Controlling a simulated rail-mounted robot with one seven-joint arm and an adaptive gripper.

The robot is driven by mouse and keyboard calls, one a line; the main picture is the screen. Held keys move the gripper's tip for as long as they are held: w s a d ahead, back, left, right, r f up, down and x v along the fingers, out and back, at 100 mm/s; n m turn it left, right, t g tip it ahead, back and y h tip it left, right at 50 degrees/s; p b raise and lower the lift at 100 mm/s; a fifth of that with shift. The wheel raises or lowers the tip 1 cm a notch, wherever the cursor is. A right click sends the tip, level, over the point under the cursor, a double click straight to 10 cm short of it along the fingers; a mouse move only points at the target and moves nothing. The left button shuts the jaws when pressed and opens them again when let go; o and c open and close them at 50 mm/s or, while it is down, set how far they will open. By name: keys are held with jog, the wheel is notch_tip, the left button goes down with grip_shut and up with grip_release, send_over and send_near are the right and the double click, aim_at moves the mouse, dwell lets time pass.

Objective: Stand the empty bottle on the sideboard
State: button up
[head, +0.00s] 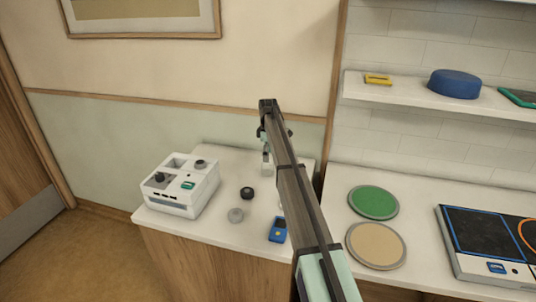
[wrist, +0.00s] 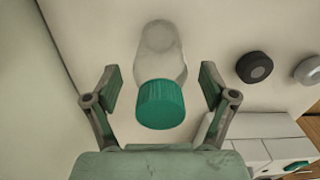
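A clear, see-through bottle (wrist: 160,45) with a ribbed teal cap (wrist: 160,105) shows in the wrist view, cap end nearer the camera. My gripper (wrist: 160,88) is open, one finger on each side of the bottle, with a visible gap on both sides. In the head view my gripper (head: 268,137) is over the back of the white-topped sideboard (head: 215,245), and part of the bottle (head: 267,162) shows below it, mostly hidden by my arm. Whether the bottle's base rests on the top cannot be made out clearly.
A white box-shaped device (head: 185,205) stands at the left. A black knob-like disc (head: 247,193), a grey one (head: 236,215) and a small blue device (head: 277,231) lie nearby. Green (head: 373,202) and beige (head: 376,246) round pads lie on the right counter. A shelf (head: 430,101) is above.

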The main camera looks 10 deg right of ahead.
jog(key=shift+r, duration=0.15)
notch_tip(320, 180, up, 12)
jog(key=b, duration=0.3)
dwell(0.4)
